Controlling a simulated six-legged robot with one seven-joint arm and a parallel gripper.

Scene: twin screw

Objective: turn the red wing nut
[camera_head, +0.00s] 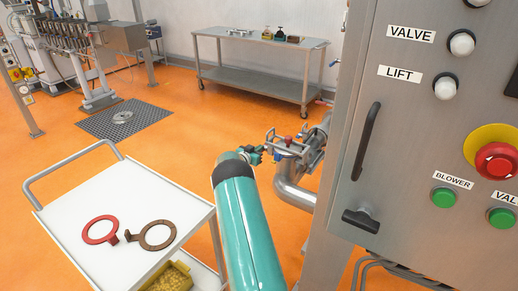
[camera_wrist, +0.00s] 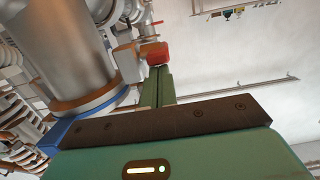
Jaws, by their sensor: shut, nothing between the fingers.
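The red wing nut (camera_wrist: 155,52) is at the upper middle of the wrist view, on a clamp fitting beside a large steel pipe (camera_wrist: 70,50). In the camera_head view a small red spot on the pipe fitting (camera_head: 289,140) seems to be the same nut, too small to tell its shape. My gripper (camera_wrist: 159,72) shows green fingers together, shut and empty, with their tips just below the nut in the picture. I cannot tell whether they touch it. In the camera_head view my gripper (camera_head: 262,149) is just left of the fitting.
A steel control cabinet (camera_head: 365,120) stands close to the right of the fitting. A white cart (camera_head: 75,195) at lower left holds a red ring (camera_head: 88,238) and a brown ring (camera_head: 143,243). A steel table (camera_head: 260,80) stands behind. Orange floor lies open between.

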